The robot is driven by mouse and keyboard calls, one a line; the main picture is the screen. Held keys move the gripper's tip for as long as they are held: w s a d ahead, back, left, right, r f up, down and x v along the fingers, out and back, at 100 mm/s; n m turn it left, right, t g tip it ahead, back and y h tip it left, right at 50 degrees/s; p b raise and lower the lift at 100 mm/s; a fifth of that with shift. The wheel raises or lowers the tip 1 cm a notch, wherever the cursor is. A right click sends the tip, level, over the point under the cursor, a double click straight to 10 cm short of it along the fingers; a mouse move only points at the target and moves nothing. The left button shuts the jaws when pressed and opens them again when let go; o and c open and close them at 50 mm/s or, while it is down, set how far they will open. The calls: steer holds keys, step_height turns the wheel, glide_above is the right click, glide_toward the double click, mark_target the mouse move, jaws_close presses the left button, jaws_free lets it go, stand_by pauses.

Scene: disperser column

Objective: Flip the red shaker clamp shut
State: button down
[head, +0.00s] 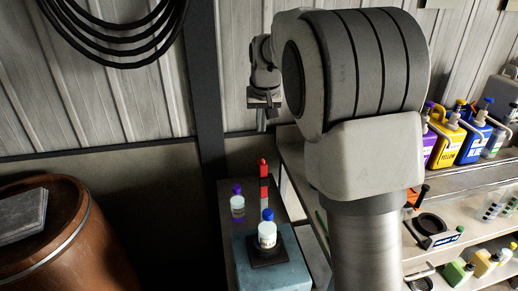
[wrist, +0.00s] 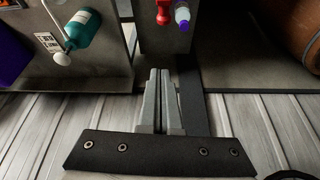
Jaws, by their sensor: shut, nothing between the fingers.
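The red clamp (head: 263,168) stands upright behind the blue shaker (head: 272,268) in the head view. A bottle with a blue cap (head: 267,231) stands on the shaker's black platform. The clamp's red part also shows at the top edge of the wrist view (wrist: 163,12), partly cut off. My gripper (head: 261,121) is raised above and behind the clamp, near the wall, apart from it. In the wrist view its fingers (wrist: 159,72) are together and empty, pointing toward the clamp side.
A purple-capped bottle (head: 237,204) stands left of the clamp. A brown barrel (head: 75,245) is at the left. Shelves at the right hold coloured jugs (head: 470,138) and a black-and-blue device (head: 433,232). My arm hides part of the shelves. The corrugated wall is close behind my gripper.

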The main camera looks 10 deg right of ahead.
mark_target(263, 179)
steer(key=shift+s, duration=0.1)
step_height(263, 179, down, 9)
steer(key=p, duration=0.1)
steer(key=shift+f, duration=0.2)
stand_by(0.7)
stand_by(0.6)
